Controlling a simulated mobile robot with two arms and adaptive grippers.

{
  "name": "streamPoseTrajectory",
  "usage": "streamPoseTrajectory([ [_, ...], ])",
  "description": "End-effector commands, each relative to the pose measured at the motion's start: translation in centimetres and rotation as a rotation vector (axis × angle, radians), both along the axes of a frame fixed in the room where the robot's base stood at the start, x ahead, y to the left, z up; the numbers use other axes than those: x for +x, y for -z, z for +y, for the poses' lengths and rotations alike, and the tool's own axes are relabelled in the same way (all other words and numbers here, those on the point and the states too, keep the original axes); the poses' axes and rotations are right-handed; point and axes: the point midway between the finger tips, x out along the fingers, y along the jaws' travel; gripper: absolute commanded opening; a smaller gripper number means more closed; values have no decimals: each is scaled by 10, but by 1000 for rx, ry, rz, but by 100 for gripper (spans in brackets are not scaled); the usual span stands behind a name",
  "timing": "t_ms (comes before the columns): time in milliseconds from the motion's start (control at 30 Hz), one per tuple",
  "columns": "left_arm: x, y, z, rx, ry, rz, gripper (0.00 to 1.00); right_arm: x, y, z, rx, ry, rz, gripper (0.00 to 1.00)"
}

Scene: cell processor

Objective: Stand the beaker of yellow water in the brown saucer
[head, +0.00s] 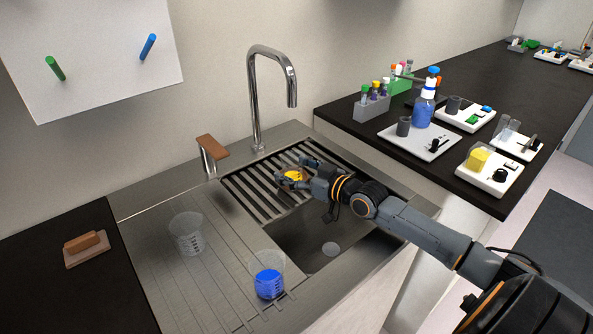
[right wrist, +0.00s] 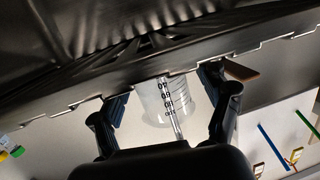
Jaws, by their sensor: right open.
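The beaker of yellow water (head: 294,175) is over the slatted rack at the back of the sink, in the head view. My right gripper (head: 296,173) is open around it, a finger on either side. A brownish edge shows around the yellow, which may be the brown saucer; the fingers hide most of it, and I cannot tell whether the beaker rests in it. In the right wrist view a clear, marked beaker wall (right wrist: 165,100) shows between the open fingers (right wrist: 165,105); a dark metal edge hides its base. My left gripper is out of view.
An empty beaker (head: 187,233) and a beaker of blue water (head: 268,280) stand on the drainboard. The faucet (head: 256,100) rises behind the rack. The open basin (head: 310,235) lies in front. A sponge dish (head: 75,262) is at left; lab gear crowds the right counter.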

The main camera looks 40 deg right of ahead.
Motion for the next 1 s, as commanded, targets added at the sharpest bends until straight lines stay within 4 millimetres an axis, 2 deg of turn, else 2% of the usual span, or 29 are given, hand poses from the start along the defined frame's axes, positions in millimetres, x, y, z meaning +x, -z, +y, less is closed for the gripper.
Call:
streamPoseTrajectory([
  [167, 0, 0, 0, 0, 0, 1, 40, -12, -1, -3, -2, 0, 1, 76],
  [400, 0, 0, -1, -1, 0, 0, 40, -45, -5, -11, -2, -1, 4, 76],
  [600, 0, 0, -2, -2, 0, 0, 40, -64, -9, -16, 0, 0, 2, 76],
  [1000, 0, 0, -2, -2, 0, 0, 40, -72, -11, -17, -1, 0, -1, 76],
])
